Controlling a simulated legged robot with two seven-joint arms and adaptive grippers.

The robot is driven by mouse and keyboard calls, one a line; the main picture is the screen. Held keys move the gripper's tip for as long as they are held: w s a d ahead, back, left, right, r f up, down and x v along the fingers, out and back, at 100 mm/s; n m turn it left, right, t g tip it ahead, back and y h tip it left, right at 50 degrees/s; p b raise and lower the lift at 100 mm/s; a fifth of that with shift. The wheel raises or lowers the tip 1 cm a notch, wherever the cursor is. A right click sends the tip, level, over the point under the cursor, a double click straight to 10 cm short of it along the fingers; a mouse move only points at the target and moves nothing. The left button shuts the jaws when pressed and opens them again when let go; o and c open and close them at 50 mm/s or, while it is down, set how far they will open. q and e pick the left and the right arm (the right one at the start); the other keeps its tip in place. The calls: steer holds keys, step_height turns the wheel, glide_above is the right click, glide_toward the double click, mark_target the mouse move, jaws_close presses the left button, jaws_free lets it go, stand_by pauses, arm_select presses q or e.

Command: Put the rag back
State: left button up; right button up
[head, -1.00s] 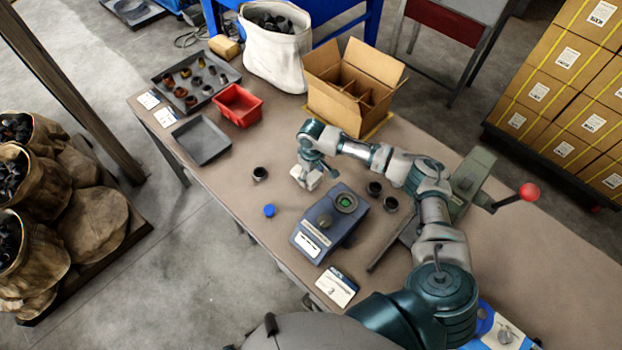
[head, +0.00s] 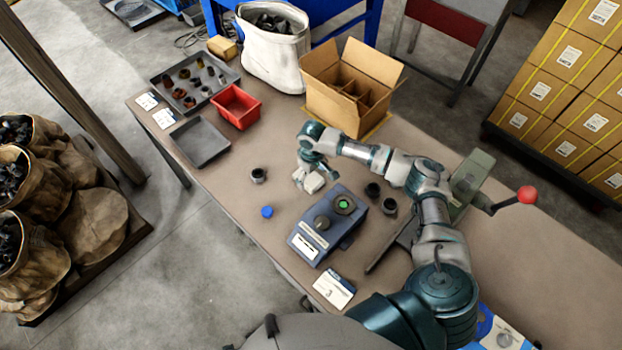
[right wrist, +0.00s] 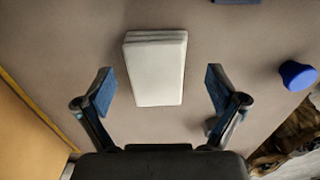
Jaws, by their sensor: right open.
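The rag (right wrist: 155,68) is a white folded pad lying on the brown table. In the head view the rag (head: 314,183) lies just left of the blue device. My right gripper (right wrist: 160,91) is open, with its two blue-padded fingers spread wide on either side of the rag's near end and apart from it. In the head view my right gripper (head: 303,173) is close by the rag and partly covers it. The height of the gripper above the table is hard to tell. My left gripper is not in view.
A blue device (head: 328,225) with a green light stands beside the rag. A blue cap (head: 267,211) and a dark cup (head: 258,175) are to the left. An open cardboard box (head: 335,108), a red bin (head: 237,106) and an empty grey tray (head: 200,141) stand farther back.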

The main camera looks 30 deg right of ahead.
mark_target(311, 180)
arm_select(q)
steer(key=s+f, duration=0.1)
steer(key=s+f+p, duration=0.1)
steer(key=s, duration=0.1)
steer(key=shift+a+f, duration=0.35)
arm_select(e)
step_height(311, 180, up, 10)
steer(key=shift+a, duration=0.2)
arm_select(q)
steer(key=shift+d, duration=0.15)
arm_select(e)
steer(key=shift+d+f, duration=0.15)
steer(key=shift+d, duration=0.1)
steer(key=shift+a, duration=0.1)
